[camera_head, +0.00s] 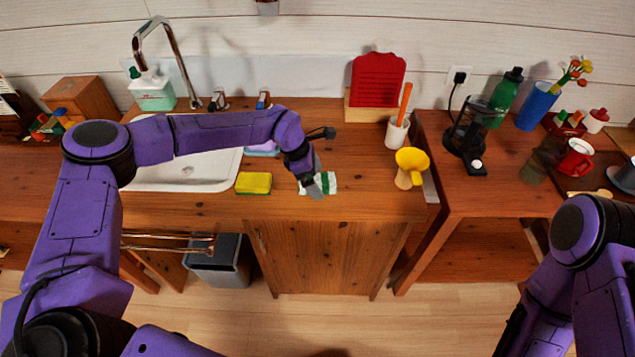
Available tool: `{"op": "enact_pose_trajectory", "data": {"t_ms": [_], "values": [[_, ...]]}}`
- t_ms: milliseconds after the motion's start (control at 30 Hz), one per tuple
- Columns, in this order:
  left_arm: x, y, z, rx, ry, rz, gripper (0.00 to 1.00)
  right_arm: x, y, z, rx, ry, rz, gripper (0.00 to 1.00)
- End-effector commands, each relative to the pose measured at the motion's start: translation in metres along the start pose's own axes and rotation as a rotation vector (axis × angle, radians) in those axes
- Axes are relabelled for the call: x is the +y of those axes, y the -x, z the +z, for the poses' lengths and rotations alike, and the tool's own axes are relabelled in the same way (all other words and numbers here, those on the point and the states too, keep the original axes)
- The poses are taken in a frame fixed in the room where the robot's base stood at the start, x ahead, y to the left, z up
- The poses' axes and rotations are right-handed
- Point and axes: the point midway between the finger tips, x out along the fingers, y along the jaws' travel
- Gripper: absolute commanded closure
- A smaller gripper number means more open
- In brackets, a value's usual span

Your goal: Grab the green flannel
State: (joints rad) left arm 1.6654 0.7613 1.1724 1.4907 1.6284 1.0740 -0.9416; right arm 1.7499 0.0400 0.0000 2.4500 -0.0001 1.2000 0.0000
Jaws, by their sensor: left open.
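The green flannel (328,184) is a small folded cloth, green and white, lying on the wooden counter to the right of the sponge. My left gripper (317,188) points down right over it, and its fingers cover the middle of the cloth. The gripper is open. I cannot tell whether the fingertips touch the cloth. My right arm shows at the lower right, but its gripper is not clearly visible.
A yellow-green sponge (254,184) lies left of the flannel, by the sink (190,172). A yellow funnel-like item (411,163) and a white cup (396,133) with an orange handle stand to the right. The counter front (340,208) is clear.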

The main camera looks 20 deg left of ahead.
Motion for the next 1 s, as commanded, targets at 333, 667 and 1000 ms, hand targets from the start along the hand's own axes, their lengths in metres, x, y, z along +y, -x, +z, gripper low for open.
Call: {"op": "enact_pose_trajectory", "data": {"t_ms": [333,667,1000], "values": [[0.0000,-0.0028,-0.0013,0.000,0.000,0.000,0.00,-0.0003,-0.0037,0.0015,0.000,0.000,0.000,0.57],[0.0000,-0.0027,-0.0013,0.000,0.000,0.000,0.60,-0.0003,-0.0035,0.0014,0.000,0.000,0.000,0.57],[-0.0003,-0.0010,-0.0006,0.001,0.000,-0.001,0.60,-0.0001,-0.0012,0.0004,0.000,0.000,0.000,0.57]]}}
